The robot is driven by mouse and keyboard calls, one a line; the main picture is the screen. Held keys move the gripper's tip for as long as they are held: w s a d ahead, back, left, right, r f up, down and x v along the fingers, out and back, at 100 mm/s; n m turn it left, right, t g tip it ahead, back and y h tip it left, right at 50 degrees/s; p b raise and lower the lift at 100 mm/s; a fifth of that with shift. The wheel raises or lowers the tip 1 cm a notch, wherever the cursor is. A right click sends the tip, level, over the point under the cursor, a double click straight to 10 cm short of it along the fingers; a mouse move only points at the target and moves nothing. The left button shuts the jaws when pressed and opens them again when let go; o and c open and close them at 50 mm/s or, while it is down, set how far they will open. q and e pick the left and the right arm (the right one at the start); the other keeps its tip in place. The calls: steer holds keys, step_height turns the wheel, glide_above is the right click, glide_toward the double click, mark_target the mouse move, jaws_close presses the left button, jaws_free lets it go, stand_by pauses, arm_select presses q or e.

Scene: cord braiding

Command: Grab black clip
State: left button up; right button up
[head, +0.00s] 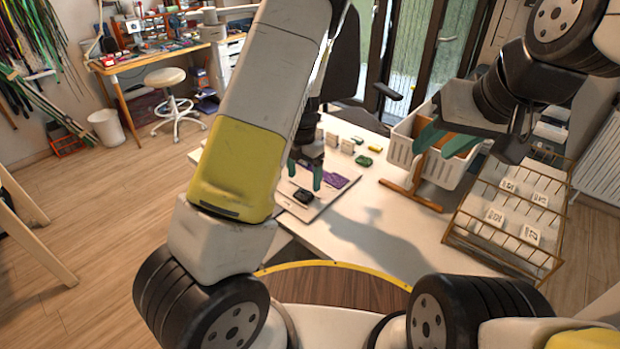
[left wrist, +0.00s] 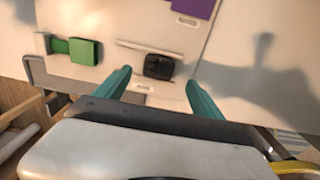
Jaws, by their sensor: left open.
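The black clip (head: 303,196) lies on a pale board on the white table in the head view. In the left wrist view the black clip (left wrist: 159,67) sits ahead of the fingertips, roughly between them. My left gripper (head: 306,172) is open, its green fingers apart just above and behind the clip. The same fingers show in the left wrist view (left wrist: 157,78), with nothing held between them. My right gripper (head: 444,141) is raised at the right near a white crate, its green fingers apart and empty.
A purple piece (head: 335,180) lies beside the clip on the board (left wrist: 197,46). Green clips (head: 364,160) and small pale blocks stand farther back. A white crate (head: 402,150) and a wire rack (head: 548,262) with labelled cards are at the right. The table's near right part is clear.

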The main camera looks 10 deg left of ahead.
mark_target(303, 193)
arm_select(q)
step_height(303, 193, down, 6)
steer(key=shift+w+a+r, duration=0.1)
steer(key=shift+a+r, duration=0.05)
steer(key=c, duration=1.4)
